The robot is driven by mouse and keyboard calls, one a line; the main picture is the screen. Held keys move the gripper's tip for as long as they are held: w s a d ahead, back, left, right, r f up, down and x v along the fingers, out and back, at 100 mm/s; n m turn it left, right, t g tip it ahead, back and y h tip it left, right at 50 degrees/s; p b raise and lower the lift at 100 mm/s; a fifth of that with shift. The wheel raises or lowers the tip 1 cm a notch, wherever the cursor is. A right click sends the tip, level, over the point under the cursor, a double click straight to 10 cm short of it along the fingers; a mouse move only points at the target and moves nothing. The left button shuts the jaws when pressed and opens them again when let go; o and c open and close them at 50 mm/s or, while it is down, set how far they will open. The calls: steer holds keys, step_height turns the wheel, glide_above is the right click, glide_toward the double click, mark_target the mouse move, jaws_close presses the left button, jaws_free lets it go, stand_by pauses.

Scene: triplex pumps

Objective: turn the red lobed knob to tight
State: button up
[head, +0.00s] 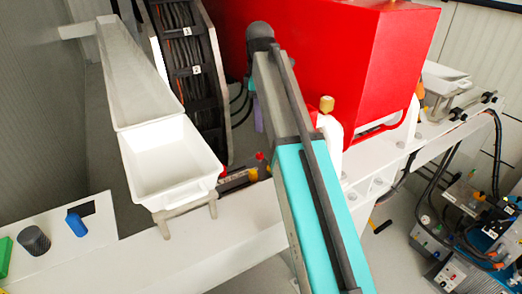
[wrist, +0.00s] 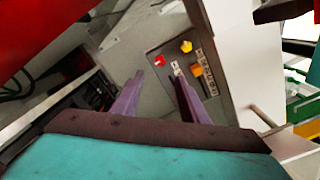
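In the wrist view, a small red knob (wrist: 160,61) sits on a grey panel (wrist: 150,48), just beyond the gap between my fingertips. Its lobes and its turned position are too small to read. My gripper (wrist: 159,75) has two purple fingers standing apart with nothing between them. The fingers do not touch the knob. In the head view, a small red part (head: 261,156) shows beside my arm, but I cannot tell whether it is the same knob.
A yellow knob (wrist: 187,46) and an orange knob (wrist: 196,71) sit right of the red one, near a row of labelled tags. A white beam (wrist: 232,60) stands right of the panel. A white tray (head: 168,160) and a large red housing (head: 340,60) flank my arm.

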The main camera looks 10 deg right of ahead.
mark_target(260, 154)
steer(key=shift+f+p, duration=0.95)
steer(key=shift+f, duration=5.45)
jaws_close()
